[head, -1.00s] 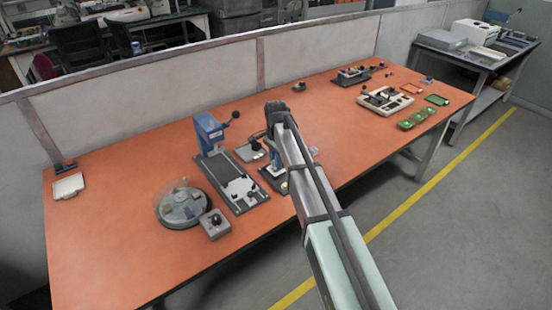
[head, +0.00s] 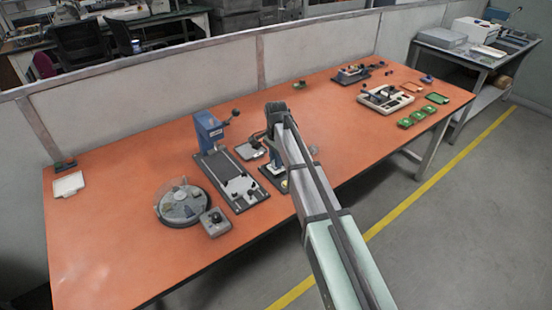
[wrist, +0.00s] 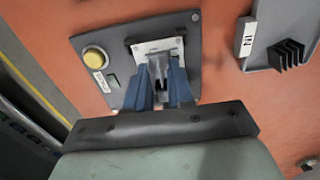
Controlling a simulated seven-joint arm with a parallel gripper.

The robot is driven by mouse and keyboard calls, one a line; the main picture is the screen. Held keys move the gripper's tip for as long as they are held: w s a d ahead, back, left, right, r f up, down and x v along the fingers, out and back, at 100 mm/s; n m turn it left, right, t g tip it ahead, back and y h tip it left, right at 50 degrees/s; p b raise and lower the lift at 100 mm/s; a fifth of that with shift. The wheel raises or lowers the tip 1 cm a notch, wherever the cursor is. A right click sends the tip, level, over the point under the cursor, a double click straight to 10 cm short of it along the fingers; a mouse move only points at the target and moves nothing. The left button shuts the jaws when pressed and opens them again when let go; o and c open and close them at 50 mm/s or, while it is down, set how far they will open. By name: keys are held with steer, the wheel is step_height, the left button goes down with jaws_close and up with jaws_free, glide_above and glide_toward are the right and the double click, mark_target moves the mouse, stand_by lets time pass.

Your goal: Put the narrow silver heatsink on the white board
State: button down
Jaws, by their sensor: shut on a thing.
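In the wrist view my gripper (wrist: 160,88) has blue fingers shut on the narrow silver heatsink (wrist: 158,70), which shows as a small grey piece between the fingertips. The white board (wrist: 145,48) sits in a dark square recess of a grey fixture, directly at the fingertips. The heatsink overlaps the board in this view; I cannot tell whether it touches it. In the head view my arm hides the gripper tips, the heatsink and most of the fixture.
The fixture plate (wrist: 114,45) carries a yellow button (wrist: 95,59). To its right is a grey tray (wrist: 262,42) with a black finned heatsink (wrist: 286,54). In the head view a blue press (head: 208,130) and a round turntable (head: 182,203) stand left of my arm.

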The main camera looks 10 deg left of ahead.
stand_by(0.3)
steer(key=c, duration=0.9)
jaws_free()
steer(key=c, duration=0.4)
steer(key=shift+o, duration=0.2)
steer(key=shift+r, duration=0.15)
steer(key=shift+r, duration=3.35)
